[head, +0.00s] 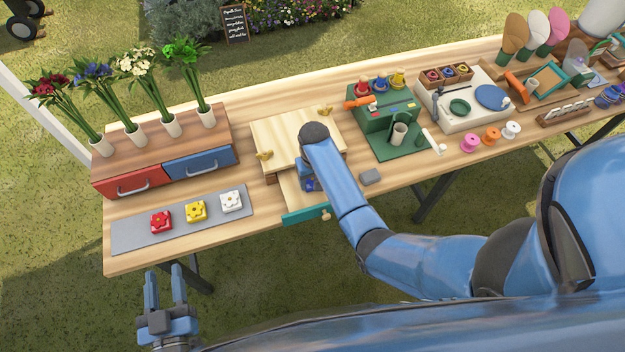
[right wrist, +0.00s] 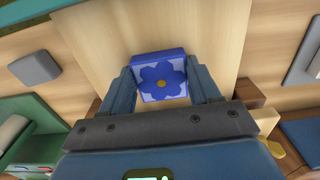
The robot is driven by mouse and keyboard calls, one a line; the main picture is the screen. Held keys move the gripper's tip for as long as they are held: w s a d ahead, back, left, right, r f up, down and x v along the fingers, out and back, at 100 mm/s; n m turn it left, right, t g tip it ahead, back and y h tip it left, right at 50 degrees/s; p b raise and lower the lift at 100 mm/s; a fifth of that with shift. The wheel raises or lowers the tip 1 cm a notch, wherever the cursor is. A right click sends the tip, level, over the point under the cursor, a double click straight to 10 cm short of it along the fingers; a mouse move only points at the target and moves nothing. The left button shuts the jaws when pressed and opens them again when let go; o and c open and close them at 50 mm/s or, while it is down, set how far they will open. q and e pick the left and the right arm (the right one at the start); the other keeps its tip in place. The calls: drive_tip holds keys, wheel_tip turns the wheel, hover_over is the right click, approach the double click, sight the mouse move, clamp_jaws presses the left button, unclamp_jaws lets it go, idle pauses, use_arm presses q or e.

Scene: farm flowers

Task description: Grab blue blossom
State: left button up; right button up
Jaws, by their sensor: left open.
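In the head view the blossom (head: 309,185) is partly hidden by my right arm. My right gripper (right wrist: 162,75) is down at the block with one finger at each side. I cannot tell whether the fingers press on it. In the head view my right gripper (head: 308,172) is mostly covered by its own arm. My left gripper (head: 165,290) is open and empty, off the table's front edge at the lower left.
A grey mat (head: 130,233) holds red, yellow and white blossom blocks (head: 196,210). The drawer's teal front (head: 306,214) sticks out at the table's front edge. A small grey block (head: 370,176) lies right of my right arm. A green stand (head: 383,110) stands beyond it.

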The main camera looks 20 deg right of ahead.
drive_tip(key=c, duration=0.5)
